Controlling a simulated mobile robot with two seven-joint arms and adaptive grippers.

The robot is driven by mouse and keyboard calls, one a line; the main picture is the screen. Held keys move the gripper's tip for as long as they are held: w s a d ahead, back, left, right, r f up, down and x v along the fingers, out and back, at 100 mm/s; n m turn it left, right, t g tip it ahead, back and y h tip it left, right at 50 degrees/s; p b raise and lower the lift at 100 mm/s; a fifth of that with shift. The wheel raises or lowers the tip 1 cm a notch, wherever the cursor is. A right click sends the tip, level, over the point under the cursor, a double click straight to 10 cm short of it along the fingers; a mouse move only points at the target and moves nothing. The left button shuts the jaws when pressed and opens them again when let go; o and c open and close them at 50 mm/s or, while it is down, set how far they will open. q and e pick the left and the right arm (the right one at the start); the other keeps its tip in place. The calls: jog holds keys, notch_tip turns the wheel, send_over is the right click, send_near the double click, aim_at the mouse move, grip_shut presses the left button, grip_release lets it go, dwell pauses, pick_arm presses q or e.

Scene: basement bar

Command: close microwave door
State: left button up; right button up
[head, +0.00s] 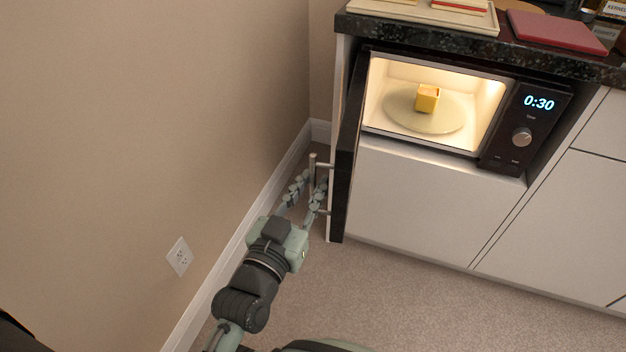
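The microwave (522,137) is built into the cabinet under the counter. Its inside is lit, and its display reads 0:30. A yellow block-like item (427,98) sits on the round turntable (400,116) inside. The black microwave door (346,150) stands wide open, swung out toward me on the left side. Its metal handle (313,172) faces the wall. My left gripper (306,190) is at the handle on the door's outer side, with its fingers apart, one on each side of the handle's lower part. I cannot tell whether they touch it. My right gripper is not in view.
A beige wall (150,110) with an outlet (179,256) runs close along the left of my arm. A dark counter (480,45) above holds a tray (425,14) and a red board (556,31). The carpet (420,300) before the white cabinets is clear.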

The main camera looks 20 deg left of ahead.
pick_arm(q)
jog(key=shift+w, duration=0.45)
jog(key=shift+c, duration=0.6)
grip_shut()
jog(key=shift+d, duration=0.15)
